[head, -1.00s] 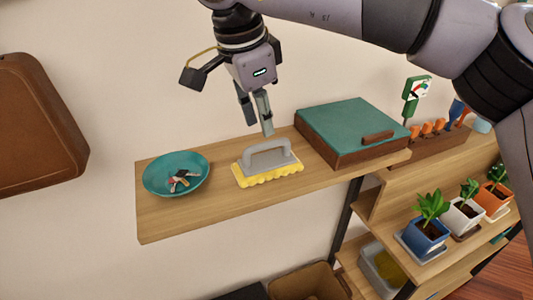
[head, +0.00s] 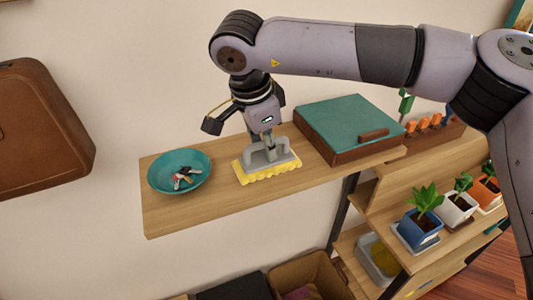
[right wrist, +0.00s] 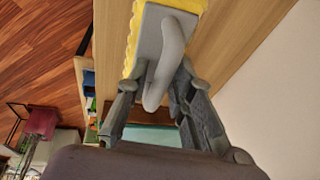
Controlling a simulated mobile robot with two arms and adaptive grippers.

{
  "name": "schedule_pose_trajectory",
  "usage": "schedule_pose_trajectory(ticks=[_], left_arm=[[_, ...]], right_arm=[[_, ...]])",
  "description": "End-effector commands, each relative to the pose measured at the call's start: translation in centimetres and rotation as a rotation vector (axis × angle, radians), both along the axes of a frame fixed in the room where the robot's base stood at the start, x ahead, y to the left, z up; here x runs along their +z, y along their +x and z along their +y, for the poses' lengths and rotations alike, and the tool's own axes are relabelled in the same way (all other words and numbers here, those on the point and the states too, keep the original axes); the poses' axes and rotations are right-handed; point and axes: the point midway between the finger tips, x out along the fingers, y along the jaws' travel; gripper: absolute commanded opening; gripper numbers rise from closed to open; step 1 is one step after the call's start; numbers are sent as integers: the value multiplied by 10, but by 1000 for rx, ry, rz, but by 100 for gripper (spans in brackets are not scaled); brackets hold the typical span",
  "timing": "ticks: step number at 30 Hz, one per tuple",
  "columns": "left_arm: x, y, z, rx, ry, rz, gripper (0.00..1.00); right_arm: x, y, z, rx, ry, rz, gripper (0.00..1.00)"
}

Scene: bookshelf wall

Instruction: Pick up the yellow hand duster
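The yellow hand duster (head: 267,167) lies on the wooden shelf board, with a grey back and a raised grey handle. My right gripper (head: 266,145) is down at the handle, pointing downward. In the right wrist view, the duster's yellow fringe (right wrist: 133,38) and grey plate show at the top. There, my right gripper's fingers (right wrist: 164,78) stand on either side of the handle and look apart, not clearly closed on it. My left gripper is in neither view.
A teal bowl (head: 179,171) with small items stands left of the duster on the shelf board (head: 215,210). A teal-topped wooden box (head: 350,120) stands close on the right. Potted plants (head: 424,212) fill the lower right shelf. The wall is close behind.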

Motion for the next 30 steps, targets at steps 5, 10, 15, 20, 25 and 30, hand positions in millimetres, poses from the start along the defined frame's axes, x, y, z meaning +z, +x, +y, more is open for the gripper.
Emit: schedule_pose_trajectory(ticks=[5, 10, 15, 20, 25, 30], left_arm=[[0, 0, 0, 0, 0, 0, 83], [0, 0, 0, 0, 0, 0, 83], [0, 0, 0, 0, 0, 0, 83], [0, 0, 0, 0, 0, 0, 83], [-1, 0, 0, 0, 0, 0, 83], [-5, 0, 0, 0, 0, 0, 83]], right_arm=[[0, 0, 0, 0, 0, 0, 8], [0, 0, 0, 0, 0, 0, 0], [0, 0, 0, 0, 0, 0, 0], [1, 0, 0, 0, 0, 0, 0], [2, 0, 0, 0, 0, -1, 0], [13, 1, 1, -1, 2, -3, 0]])
